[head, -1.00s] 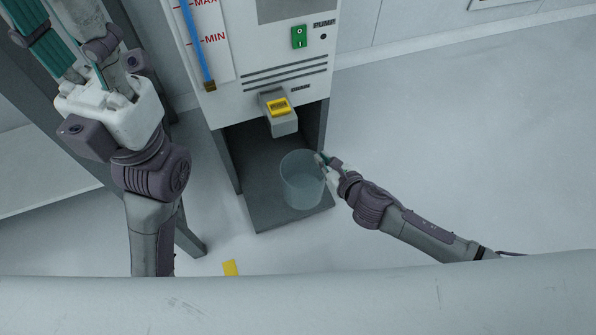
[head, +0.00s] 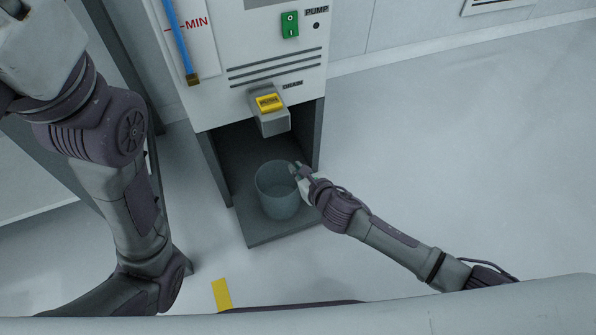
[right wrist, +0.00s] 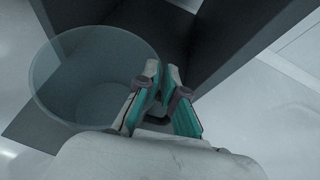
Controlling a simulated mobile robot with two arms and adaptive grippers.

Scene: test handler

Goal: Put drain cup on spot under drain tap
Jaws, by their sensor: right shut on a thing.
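The drain cup (head: 278,194) is a clear, bluish, round cup. In the head view it is upright over the front part of the grey bay floor (head: 262,236), below and in front of the drain tap (head: 270,112). I cannot tell whether its base touches the floor. My right gripper (head: 296,172) is shut on the cup's right rim. In the right wrist view the cup (right wrist: 85,85) is at the left and the gripper fingers (right wrist: 157,85) pinch its near wall. The tap has a yellow lever (head: 268,103). My left gripper is out of the frame; only its arm shows.
The white machine (head: 262,60) stands behind, with a green pump switch (head: 290,24) and a blue level tube (head: 180,35). The bay has dark side walls (head: 308,140) on both sides. Open floor lies at the right. A yellow floor mark (head: 222,294) is in front.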

